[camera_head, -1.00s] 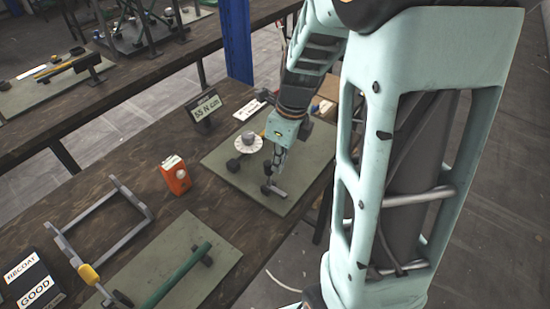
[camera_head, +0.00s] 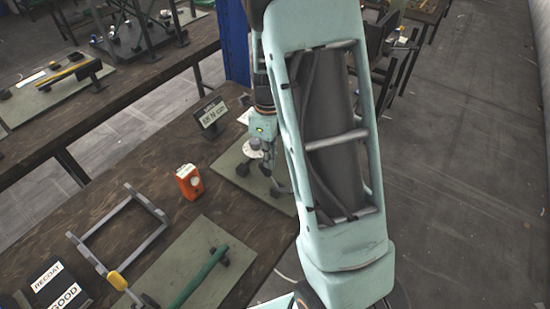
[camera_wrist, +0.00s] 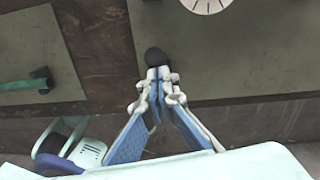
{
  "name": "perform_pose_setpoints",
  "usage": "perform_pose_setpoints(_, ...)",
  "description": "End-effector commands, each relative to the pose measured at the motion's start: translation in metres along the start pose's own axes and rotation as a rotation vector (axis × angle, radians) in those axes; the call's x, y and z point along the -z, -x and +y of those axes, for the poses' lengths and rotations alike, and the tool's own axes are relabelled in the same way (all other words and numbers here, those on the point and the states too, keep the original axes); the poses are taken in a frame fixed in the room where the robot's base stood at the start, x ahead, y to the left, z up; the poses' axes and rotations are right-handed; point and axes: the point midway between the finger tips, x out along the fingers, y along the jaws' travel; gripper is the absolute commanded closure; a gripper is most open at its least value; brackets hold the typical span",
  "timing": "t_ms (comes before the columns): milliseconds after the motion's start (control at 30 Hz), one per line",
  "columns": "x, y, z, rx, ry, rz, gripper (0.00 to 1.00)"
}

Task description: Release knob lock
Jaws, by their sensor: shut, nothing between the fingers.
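A knob (camera_head: 254,143) on a pale dial (camera_head: 256,153) stands on the green-grey mat (camera_head: 228,165), partly covered by my arm. In the wrist view, the white dial (camera_wrist: 207,4) with tick marks is cut by the top edge. A dark round knob end (camera_wrist: 155,57) shows just beyond my fingertips; I cannot tell whether they touch it. My gripper (camera_wrist: 158,75) is shut and empty, above the mat's near edge. In the head view my wrist and arm hide most of it. A dark-footed lever (camera_head: 279,190) lies on the mat beside the arm.
An orange box (camera_head: 189,182) stands left of the mat, with a sign (camera_head: 211,113) behind it. A grey frame (camera_head: 125,228) and a green bar (camera_head: 200,277) on another mat occupy the front left. Bare table (camera_head: 75,205) shows between.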

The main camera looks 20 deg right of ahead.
Motion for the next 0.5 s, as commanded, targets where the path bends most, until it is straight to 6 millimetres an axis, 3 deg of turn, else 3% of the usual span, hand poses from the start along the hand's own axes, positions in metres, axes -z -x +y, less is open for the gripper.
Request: perform_pose_setpoints(500, -0.047, -0.028, -0.008, 0.000, 0.002, 0.001, 1.00)
